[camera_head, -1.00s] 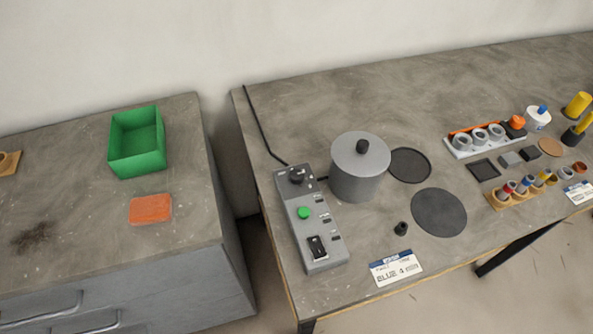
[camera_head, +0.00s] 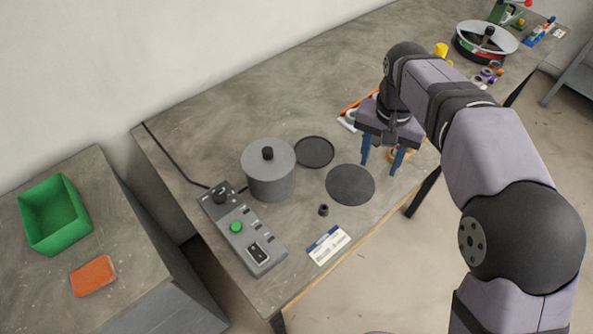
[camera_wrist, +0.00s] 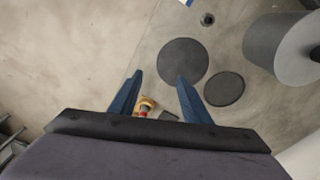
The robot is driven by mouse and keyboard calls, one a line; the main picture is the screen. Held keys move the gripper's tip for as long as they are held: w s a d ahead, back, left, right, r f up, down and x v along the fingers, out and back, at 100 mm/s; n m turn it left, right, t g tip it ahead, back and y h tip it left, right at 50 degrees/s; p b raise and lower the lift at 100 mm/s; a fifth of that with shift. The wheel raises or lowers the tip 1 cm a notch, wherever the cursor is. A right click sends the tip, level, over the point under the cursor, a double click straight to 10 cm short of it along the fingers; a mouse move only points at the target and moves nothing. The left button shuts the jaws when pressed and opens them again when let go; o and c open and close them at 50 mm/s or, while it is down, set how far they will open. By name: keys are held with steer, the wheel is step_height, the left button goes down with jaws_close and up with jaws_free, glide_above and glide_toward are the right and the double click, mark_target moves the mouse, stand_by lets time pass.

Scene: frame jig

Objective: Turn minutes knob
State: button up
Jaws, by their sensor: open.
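The control box (camera_head: 246,239) is grey and lies at the near left of the workbench. It has a black round knob (camera_head: 220,195) at its far end, a green button (camera_head: 236,227) and a black rocker switch (camera_head: 258,252). I cannot read which knob is marked minutes. My gripper (camera_head: 381,167) is above the bench, right of the dark round mat and well away from the box. Its blue fingers are apart with nothing between them. In the wrist view, the open fingers (camera_wrist: 158,95) point toward the bench, and the control box is out of that view.
A lidded grey pot (camera_head: 269,178) stands beside the box. Two dark discs, the larger mat (camera_head: 351,185) and a smaller ring (camera_head: 314,152), lie flat nearby. A small black cylinder (camera_head: 323,210) and a label card (camera_head: 328,245) are near the front edge. A green bin (camera_head: 54,215) stands on the left cabinet.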

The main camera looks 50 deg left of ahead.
steer(key=shift+n, duration=0.8)
steer(key=s+a+r+p, duration=0.1)
steer(key=s+a, duration=0.3)
steer(key=a, duration=0.1)
steer(key=s+a+r+p, duration=0.1)
steer(key=s+a, duration=0.4)
steer(key=s+a+r+p, duration=0.1)
steer(key=s+a+r, duration=0.1)
steer(key=s+a, duration=0.3)
steer(key=shift+a, duration=0.25)
steer(key=s+a+p, duration=0.1)
steer(key=s, duration=0.1)
steer(key=s+a+f+p, duration=0.1)
steer(key=s, duration=0.2)
steer(key=s+a+p, duration=0.1)
steer(key=s, duration=0.2)
steer(key=shift+a+f+p, duration=0.15)
steer(key=shift+a+p, duration=0.15)
steer(key=p, duration=0.3)
glide_above(218, 196)
step_height(218, 196, down, 3)
steer(key=shift+g, duration=0.4)
steer(key=shift+f+p, duration=0.85)
steer(key=shift+f, duration=2.85)
steer(key=c, duration=1)
steer(key=shift+c, duration=0.2)
